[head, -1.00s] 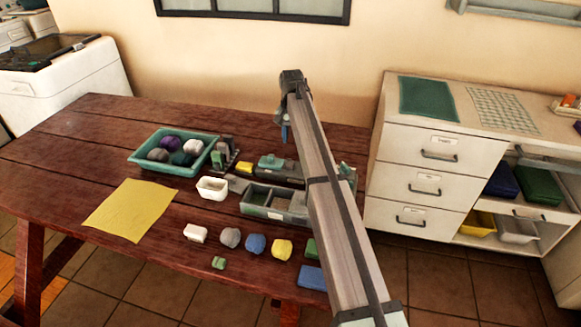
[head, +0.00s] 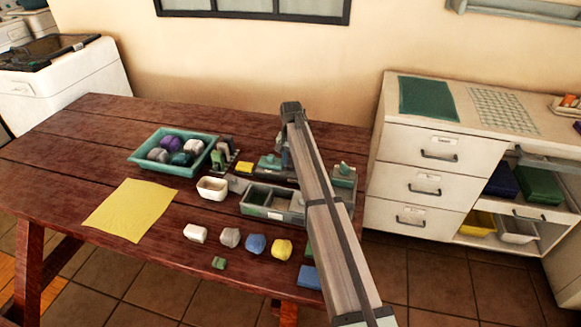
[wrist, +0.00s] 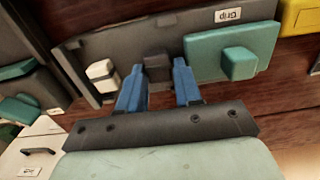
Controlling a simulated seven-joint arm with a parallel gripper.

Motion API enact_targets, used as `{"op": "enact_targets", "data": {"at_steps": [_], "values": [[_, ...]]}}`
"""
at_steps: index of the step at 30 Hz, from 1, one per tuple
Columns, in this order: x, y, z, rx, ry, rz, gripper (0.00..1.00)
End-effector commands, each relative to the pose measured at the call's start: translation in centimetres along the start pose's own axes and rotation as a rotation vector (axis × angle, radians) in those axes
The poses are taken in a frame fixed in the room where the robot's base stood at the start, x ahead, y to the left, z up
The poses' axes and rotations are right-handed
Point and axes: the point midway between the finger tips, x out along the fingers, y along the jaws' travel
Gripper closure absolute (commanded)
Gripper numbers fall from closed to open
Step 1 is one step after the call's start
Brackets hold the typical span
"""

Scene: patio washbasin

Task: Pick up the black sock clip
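My gripper (wrist: 158,68) is open. Its two blue fingertips stand on either side of the black clip, with gaps showing. A white clip (wrist: 102,76) lies in the same tray, left of the fingers. In the head view my gripper (head: 285,158) points down over the tray at the table's back right; I cannot make out the black clip there.
A teal lid with a knob (wrist: 232,56) sits right of the fingers. A yellow block (wrist: 300,15) is beyond it. In the head view a divided grey box (head: 272,213), a white cup (head: 212,195) and a teal tray of sock balls (head: 140,155) stand nearby.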

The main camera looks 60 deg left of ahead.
Motion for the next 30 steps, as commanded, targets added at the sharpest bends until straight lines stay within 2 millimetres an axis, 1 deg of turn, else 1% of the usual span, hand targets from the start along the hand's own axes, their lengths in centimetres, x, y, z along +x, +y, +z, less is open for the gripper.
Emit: {"op": "enact_targets", "data": {"at_steps": [5, 15, 25, 30], "values": [[0.0, 0.0, 0.0, 0.0, 0.0, 0.0, 0.67], [-0.1, 0.0, 0.0, 0.0, 0.0, 0.0, 0.99], [-0.3, 0.0, 0.0, 0.0, 0.0, 0.0, 1.0], [-1.5, 0.0, 0.0, 0.0, 0.001, 0.0, 1.0]]}}
